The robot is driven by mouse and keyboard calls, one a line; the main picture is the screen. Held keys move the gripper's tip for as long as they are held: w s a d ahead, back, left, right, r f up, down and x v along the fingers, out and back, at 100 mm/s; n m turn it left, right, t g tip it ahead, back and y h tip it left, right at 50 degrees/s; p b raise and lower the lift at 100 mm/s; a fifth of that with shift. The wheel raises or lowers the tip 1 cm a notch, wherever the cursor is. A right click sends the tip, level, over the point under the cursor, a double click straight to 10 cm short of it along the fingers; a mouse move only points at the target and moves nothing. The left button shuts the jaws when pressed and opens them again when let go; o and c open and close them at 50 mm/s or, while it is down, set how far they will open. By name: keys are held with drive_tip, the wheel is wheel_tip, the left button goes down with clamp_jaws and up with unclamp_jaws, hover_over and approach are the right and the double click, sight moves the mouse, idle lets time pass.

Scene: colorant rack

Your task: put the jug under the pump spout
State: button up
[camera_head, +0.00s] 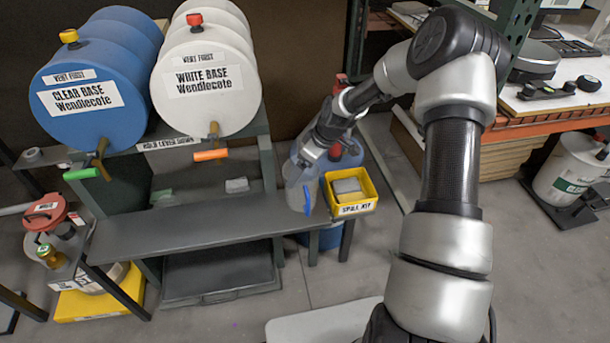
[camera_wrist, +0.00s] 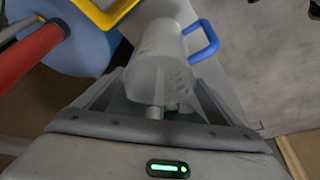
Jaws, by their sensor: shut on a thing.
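The jug (camera_head: 297,190) is translucent with a blue handle. It is at the right end of the grey bench, just left of the yellow bin. In the wrist view the jug (camera_wrist: 160,62) lies between my fingers, its blue handle to the right. My gripper (camera_head: 304,166) is shut on the jug from above and behind. I cannot tell whether the jug's base touches the bench. A blue drum (camera_head: 350,157) with red parts stands behind, partly hidden by my arm. It also shows in the wrist view (camera_wrist: 88,40), beside a red cylinder (camera_wrist: 32,52). I cannot make out a pump spout.
The yellow spill kit bin (camera_head: 353,208) is close to the jug's right. The bench (camera_head: 190,222) is mostly clear to the left. Blue (camera_head: 88,95) and white (camera_head: 207,85) barrels with taps lie on a rack above. A red-lidded container (camera_head: 45,210) is at far left.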

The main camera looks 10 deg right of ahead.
drive_tip(key=shift+s+f, duration=0.1)
drive_tip(key=shift+f, duration=1.35)
drive_tip(key=shift+f+b, duration=0.2)
drive_tip(key=shift+b, duration=0.1)
drive_tip(key=o, duration=1.2)
drive_tip(key=shift+r, duration=0.1)
drive_tip(key=p+v, duration=0.2)
drive_tip(key=v, duration=1)
drive_tip(key=shift+r, duration=0.15)
